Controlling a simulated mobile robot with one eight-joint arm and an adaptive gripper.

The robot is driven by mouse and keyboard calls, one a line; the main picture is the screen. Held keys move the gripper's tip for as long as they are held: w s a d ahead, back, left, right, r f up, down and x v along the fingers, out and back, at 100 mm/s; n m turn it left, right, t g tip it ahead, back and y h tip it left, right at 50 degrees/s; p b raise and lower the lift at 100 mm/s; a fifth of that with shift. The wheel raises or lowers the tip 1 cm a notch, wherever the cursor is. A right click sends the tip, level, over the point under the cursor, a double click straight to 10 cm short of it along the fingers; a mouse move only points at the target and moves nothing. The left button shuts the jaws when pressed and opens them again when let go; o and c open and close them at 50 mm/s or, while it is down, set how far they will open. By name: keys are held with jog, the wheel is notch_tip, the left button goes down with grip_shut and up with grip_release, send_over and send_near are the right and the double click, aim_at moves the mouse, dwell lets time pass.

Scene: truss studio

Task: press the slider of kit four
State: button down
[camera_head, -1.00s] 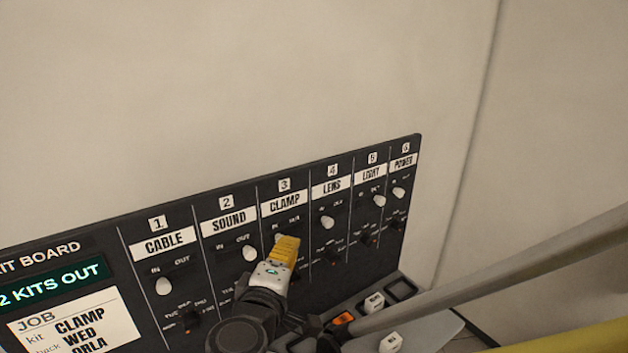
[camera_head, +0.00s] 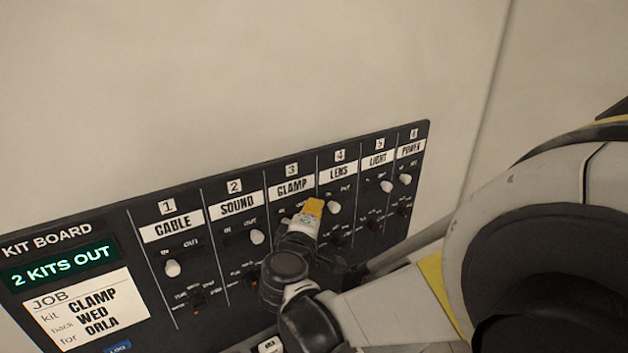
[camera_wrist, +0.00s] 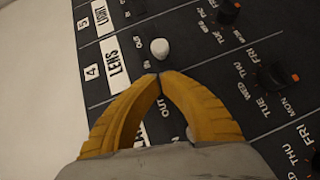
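The kit four column, labelled LENS (camera_wrist: 115,65), has a white slider knob (camera_head: 333,207). In the head view the knob sits at the IN side of its slot. The knob also shows in the wrist view (camera_wrist: 160,48), just beyond my fingertips. My gripper (camera_head: 315,203) has yellow fingers, and their tips meet with nothing seen between them. In the wrist view the gripper (camera_wrist: 158,77) points at the knob with a small gap in the picture. I cannot tell its distance from the board. The fingers partly hide the kit three slider (camera_wrist: 188,133).
The black kit board (camera_head: 135,190) holds several kit columns with sliders and day dials. Its screen (camera_head: 60,266) reads 2 KITS OUT, above a job card (camera_head: 85,312) naming CLAMP, WED, ORLA. The kit five slider (camera_head: 386,187) is to the right. Bare wall lies above.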

aim_at(345, 194)
jog(key=shift+w+d+f, duration=0.25)
jog(key=shift+w+d, duration=0.3)
jog(key=shift+d, duration=0.35)
jog(key=shift+w+d, duration=0.15)
jog(key=shift+d, duration=0.2)
jog(key=w+d, duration=0.1)
jog(key=w+d+b, duration=0.1)
jog(key=d, duration=0.2)
jog(key=shift+w+d+b, duration=0.1)
jog(key=shift+w+b, duration=0.3)
